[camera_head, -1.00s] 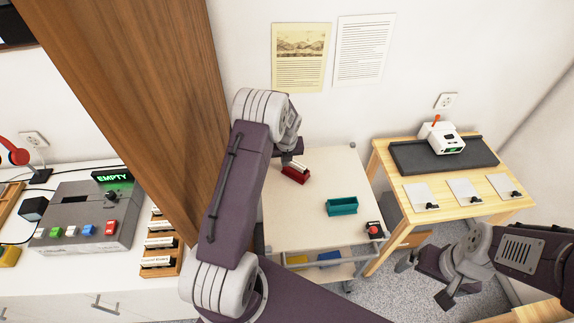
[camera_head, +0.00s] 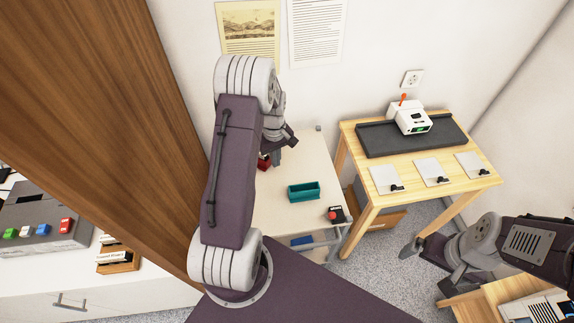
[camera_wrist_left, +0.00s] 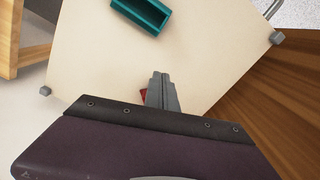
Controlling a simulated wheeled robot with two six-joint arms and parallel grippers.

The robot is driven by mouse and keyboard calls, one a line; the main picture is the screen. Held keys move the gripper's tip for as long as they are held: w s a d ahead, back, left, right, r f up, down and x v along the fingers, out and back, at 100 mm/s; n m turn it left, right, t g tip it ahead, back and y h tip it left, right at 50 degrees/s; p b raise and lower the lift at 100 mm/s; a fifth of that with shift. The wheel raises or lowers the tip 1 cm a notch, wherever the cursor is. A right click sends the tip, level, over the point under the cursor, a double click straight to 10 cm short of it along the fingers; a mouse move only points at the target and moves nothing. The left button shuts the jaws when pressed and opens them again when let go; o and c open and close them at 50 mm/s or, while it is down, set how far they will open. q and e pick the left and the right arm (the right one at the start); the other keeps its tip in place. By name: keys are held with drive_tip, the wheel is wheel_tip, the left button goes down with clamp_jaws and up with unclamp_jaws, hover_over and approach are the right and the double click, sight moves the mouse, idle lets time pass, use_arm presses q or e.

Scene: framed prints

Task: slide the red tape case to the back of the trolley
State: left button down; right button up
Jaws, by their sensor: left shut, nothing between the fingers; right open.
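The red tape case (camera_head: 264,163) lies on the pale trolley top (camera_head: 262,210), toward its back left, partly hidden by my left arm in the head view. In the left wrist view only a small red piece of it (camera_wrist_left: 143,94) shows beside the fingers. My left gripper (camera_head: 277,157) is shut and empty, pointing down just right of the case; whether it touches the case cannot be told. Its closed fingers also show in the left wrist view (camera_wrist_left: 161,80). My right gripper (camera_head: 428,268) is open and empty, off to the right, away from the trolley.
A teal open case (camera_head: 303,192) stands on the trolley to the right of the red one. A small black device with a red knob (camera_head: 336,214) is at the trolley's front right. A wooden table (camera_head: 400,205) stands right; a brown wooden panel (camera_head: 110,90) rises left.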

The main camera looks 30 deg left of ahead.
use_arm(q)
drive_tip(key=f, duration=0.6)
drive_tip(key=a+f, duration=0.1)
drive_tip(key=f, duration=0.2)
drive_tip(key=shift+f, duration=0.15)
drive_tip(key=a, duration=0.1)
drive_tip(key=w+a, duration=0.1)
drive_tip(key=a+p, duration=0.1)
drive_tip(key=shift+w+a+f, duration=0.1)
drive_tip(key=shift+w+f, duration=0.05)
drive_tip(key=shift+w, duration=0.1)
drive_tip(key=shift+w+a, duration=0.2)
drive_tip(key=shift+a, duration=0.1)
use_arm(e)
drive_tip(key=shift+r, duration=0.45)
